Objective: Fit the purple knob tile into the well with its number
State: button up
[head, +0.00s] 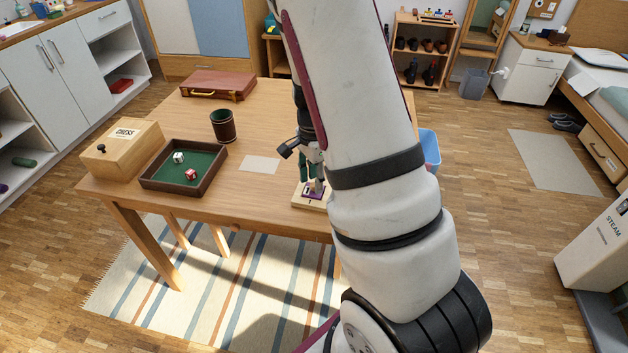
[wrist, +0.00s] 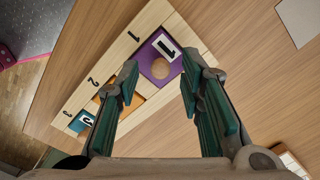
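The purple knob tile (wrist: 152,74), marked 1 and with a round wooden knob (wrist: 161,69), lies at the well labelled 1 on the pale wooden board (wrist: 118,52). Its edges look lined up with the well; I cannot tell whether it sits fully flush. My gripper (wrist: 162,78) is over the tile, its fingers apart on either side of the knob with gaps visible. In the head view my gripper (head: 311,178) is down at the board, partly hidden by my arm. A teal tile (wrist: 80,122) is at label 3. Something orange (wrist: 93,103) at label 2 is half hidden by a finger.
On the table (head: 200,110) a green-lined dice tray (head: 150,183), a chess box (head: 121,150), a dark cup (head: 224,126) and a brown case (head: 218,85) stand to the left. A pale card (head: 260,164) lies just left of the board. A blue bin (head: 430,150) shows behind my arm.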

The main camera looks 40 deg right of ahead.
aim_at(313, 184)
notch_tip(313, 184, up, 11)
jog(key=p, duration=0.2)
jog(key=s+a+r+n+y, duration=0.1)
jog(key=s+a+r+n, duration=0.2)
jog(key=a+r+n, duration=0.35)
jog(key=s+a+r+n+t, duration=0.1)
jog(key=s+a+r+n, duration=0.2)
jog(key=s, duration=0.3)
jog(key=s+a+r+n, duration=0.3)
jog(key=s+a+n, duration=0.2)
jog(key=s+n, duration=0.1)
jog(key=s+a+r+n+t+h, duration=0.1)
jog(key=s+a+r+n, duration=0.2)
jog(key=s, duration=0.4)
jog(key=shift+s+a+r+n+t, duration=0.3)
jog(key=shift+a+n, duration=0.55)
jog(key=shift+a, duration=0.25)
notch_tip(313, 184, up, 7)
jog(key=t+p, duration=0.1)
jog(key=p, duration=0.4)
jog(key=shift+r+t+p, duration=0.15)
jog(key=shift+t+p, duration=0.15)
jog(key=shift+p, duration=0.05)
